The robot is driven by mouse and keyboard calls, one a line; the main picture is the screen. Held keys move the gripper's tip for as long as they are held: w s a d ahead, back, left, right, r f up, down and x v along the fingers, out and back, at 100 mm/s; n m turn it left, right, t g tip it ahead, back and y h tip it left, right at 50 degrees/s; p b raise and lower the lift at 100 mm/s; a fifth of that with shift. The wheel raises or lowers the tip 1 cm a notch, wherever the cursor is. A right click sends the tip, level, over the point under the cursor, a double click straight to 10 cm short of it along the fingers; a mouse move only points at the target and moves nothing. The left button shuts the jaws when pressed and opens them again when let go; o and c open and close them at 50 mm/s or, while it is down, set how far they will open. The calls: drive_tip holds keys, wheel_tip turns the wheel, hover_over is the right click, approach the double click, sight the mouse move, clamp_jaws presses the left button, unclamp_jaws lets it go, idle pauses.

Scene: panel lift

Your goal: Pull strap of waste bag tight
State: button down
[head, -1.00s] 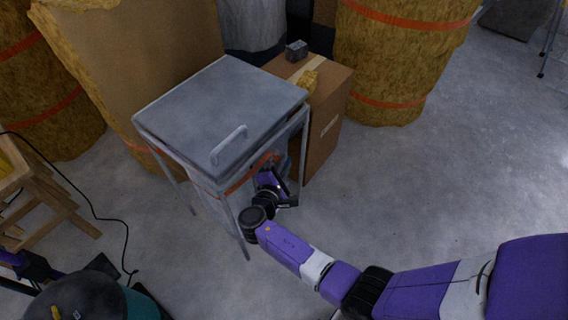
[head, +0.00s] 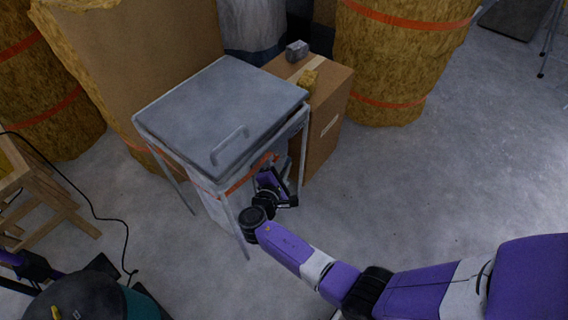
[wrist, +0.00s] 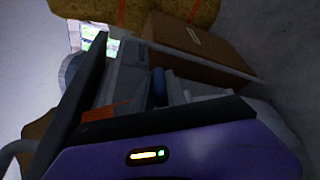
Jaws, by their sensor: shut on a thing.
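A grey metal bag stand (head: 184,185) with a flat grey lid (head: 215,100) stands left of centre in the head view. A pale waste bag (head: 212,206) hangs under the lid, mostly hidden by the frame and my arm. An orange strap (head: 237,183) runs around the bag below the lid; it also shows in the wrist view (wrist: 105,111). My gripper (head: 268,168) is at the stand's near right side, under the lid edge, shut on the strap. The exact grip point is hidden in both views.
A cardboard box (head: 330,120) stands close behind the stand's right side, with a small grey block (head: 297,51) on top. Strapped yellow bales (head: 395,70) stand behind. A wooden stool (head: 50,205) and black cable are at left. The floor at right is clear.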

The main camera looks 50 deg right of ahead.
drive_tip(key=s+p, duration=0.3)
drive_tip(key=s, duration=0.8)
drive_tip(key=shift+s+d+f, duration=0.15)
drive_tip(key=shift+s+d, duration=0.1)
drive_tip(key=shift+s, duration=0.1)
drive_tip(key=c, duration=1.4)
unclamp_jaws()
drive_tip(key=shift+c, duration=0.2)
drive_tip(key=shift+o, duration=0.5)
drive_tip(key=shift+w, duration=0.1)
drive_tip(key=shift+a, duration=0.1)
drive_tip(key=v, duration=0.7)
drive_tip(key=shift+a+p, duration=0.3)
drive_tip(key=shift+p, duration=0.1)
